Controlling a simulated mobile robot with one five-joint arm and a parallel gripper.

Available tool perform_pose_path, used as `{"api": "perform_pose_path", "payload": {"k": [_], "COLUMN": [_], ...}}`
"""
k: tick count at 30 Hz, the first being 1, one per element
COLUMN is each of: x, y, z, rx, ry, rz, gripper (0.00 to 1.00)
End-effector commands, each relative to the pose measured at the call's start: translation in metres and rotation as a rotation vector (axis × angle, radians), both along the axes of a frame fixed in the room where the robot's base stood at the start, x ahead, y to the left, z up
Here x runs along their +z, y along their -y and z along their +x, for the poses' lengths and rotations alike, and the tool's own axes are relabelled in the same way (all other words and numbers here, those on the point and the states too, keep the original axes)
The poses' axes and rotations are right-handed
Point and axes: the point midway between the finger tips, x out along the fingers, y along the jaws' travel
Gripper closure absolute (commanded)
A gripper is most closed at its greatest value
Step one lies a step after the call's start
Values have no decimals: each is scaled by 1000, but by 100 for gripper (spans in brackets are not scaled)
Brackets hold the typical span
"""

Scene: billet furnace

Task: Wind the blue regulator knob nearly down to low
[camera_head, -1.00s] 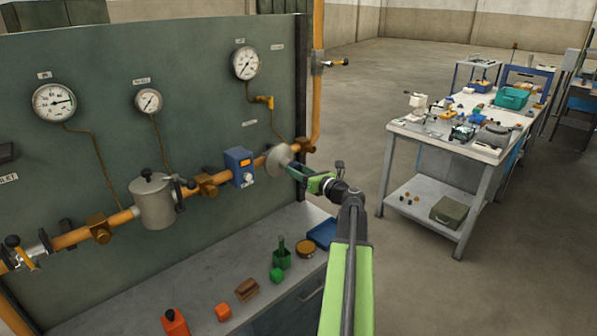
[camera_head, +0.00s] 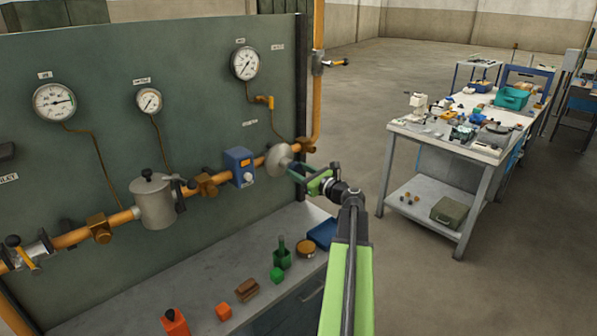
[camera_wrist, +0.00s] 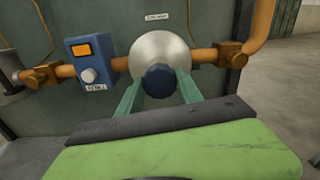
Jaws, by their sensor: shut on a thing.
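The blue regulator knob (camera_wrist: 159,80) sits at the front centre of a round grey regulator body (camera_wrist: 150,52) on the orange pipe. In the wrist view my gripper (camera_wrist: 159,84) has its two green fingers on either side of the knob, shut on it. In the head view the regulator body (camera_head: 279,160) shows on the panel, and my gripper (camera_head: 292,168) reaches it from the right. There the fingers hide most of the knob. Any pointer or low mark on the knob cannot be made out.
A blue box with an orange window and a pale dial (camera_head: 240,166) is close left of the regulator. Gauges hang above, one at upper right (camera_head: 246,62). A bench (camera_head: 200,275) below holds several small objects. A worktable (camera_head: 450,145) stands at right, with open floor between.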

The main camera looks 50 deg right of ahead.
Motion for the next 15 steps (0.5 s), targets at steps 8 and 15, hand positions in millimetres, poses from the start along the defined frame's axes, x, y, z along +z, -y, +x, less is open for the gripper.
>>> {"api": "perform_pose_path", "payload": {"k": [8,15], "x": [0,0], "y": [0,0], "z": [0,-1], "rx": [-1,0], "ry": [-20,-37], "rz": [-260,-488], "gripper": [98,98]}}
